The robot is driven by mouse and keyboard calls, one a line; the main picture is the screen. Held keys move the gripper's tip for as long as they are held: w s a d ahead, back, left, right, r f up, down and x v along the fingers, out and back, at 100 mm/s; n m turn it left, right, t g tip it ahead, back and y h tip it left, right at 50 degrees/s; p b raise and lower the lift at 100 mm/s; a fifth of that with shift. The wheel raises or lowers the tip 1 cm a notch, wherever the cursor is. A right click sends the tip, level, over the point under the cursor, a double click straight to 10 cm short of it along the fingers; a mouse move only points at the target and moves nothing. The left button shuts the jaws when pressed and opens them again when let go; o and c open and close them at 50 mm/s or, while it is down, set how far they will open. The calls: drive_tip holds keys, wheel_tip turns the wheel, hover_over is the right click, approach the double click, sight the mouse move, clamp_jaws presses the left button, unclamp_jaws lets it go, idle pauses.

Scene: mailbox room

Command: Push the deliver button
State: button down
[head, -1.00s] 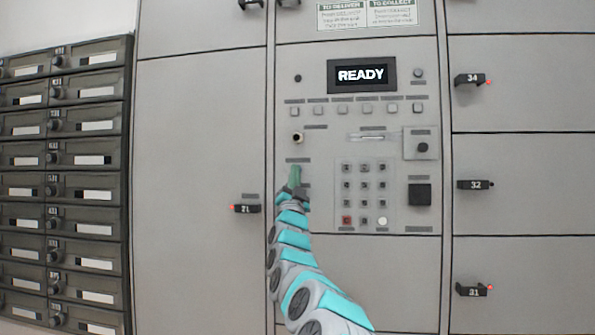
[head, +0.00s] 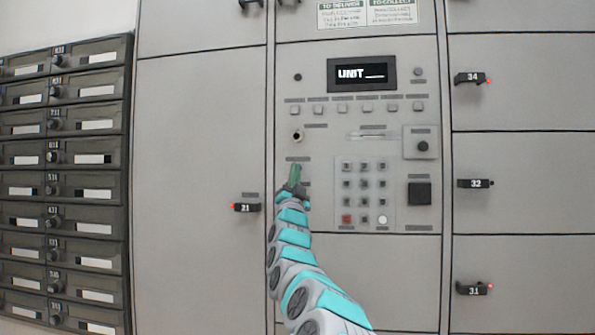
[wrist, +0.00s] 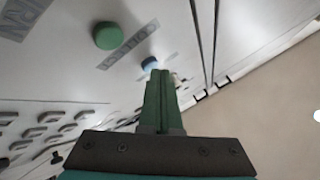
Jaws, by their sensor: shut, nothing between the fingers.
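My gripper (head: 294,172) is shut and empty, held up to the grey control panel left of the keypad. In the wrist view its green fingers (wrist: 160,78) point at the panel, tips right beside a small blue button (wrist: 149,63). I cannot tell whether they touch it. A round green button (wrist: 107,36) stands farther up and left in that view. A label (wrist: 128,46) lies between the two buttons; I cannot read it clearly. The display (head: 362,74) reads "UNIT" followed by a blank line.
A keypad (head: 364,191) is right of my gripper, with a row of small square buttons (head: 342,109) above. Locker 21's black handle (head: 246,208) juts out to the left. Dark mailboxes (head: 92,160) fill the far left. Lockers 34, 32 and 31 are on the right.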

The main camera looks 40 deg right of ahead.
drive_tip(key=shift+s+a+b, duration=0.35)
drive_tip(key=shift+s+a, duration=0.05)
drive_tip(key=shift+a, duration=0.05)
drive_tip(key=s+a+b, duration=0.1)
drive_tip(key=a, duration=0.1)
drive_tip(key=s+a+b, duration=0.1)
drive_tip(key=s+a, duration=0.1)
drive_tip(key=shift+s, duration=0.1)
idle(0.4)
drive_tip(key=shift+d, duration=0.1)
idle(0.3)
